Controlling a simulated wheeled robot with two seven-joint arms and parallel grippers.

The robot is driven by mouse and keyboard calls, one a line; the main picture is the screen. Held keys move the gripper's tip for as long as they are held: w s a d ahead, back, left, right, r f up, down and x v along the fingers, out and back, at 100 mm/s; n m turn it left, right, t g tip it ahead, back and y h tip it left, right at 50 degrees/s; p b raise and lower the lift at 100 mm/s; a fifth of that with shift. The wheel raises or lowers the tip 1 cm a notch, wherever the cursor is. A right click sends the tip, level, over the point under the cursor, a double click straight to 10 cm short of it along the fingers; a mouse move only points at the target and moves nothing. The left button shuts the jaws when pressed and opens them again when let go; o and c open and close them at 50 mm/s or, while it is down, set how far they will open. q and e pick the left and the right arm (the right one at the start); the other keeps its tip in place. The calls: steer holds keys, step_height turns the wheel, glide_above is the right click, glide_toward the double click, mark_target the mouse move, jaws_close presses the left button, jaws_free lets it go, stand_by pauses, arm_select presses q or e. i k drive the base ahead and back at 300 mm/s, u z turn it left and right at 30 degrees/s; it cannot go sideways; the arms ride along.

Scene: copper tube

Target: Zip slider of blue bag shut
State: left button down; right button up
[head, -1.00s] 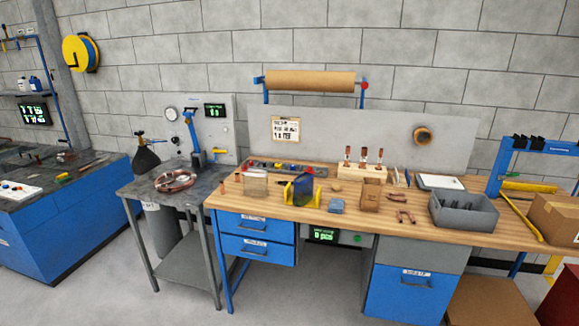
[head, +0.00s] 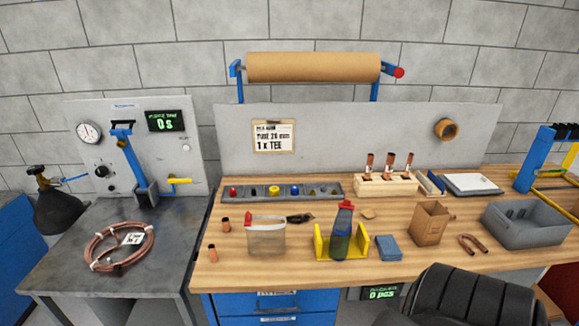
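The blue bag (head: 341,237) stands upright in a yellow holder (head: 321,243) on the wooden workbench. It looks dark and see-through, with greenish contents low down. Its top is blue, and a small red piece (head: 347,204), perhaps the slider, shows at the upper edge. I cannot tell how much of the zip is closed. A clear bag (head: 266,237) stands to its left, with a red slider at the left end of its top edge. Neither of my grippers is in view.
A blue block (head: 389,247) lies just right of the holder, then a brown box (head: 430,224), a bent copper tube (head: 472,244) and a grey bin (head: 526,224). A parts tray (head: 283,190) lies behind. Small copper pieces (head: 226,224) stand at left. A copper coil (head: 119,246) lies on the side table.

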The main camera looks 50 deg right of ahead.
mark_target(346, 204)
steer(key=i, duration=1.15)
steer(key=z, duration=3.2)
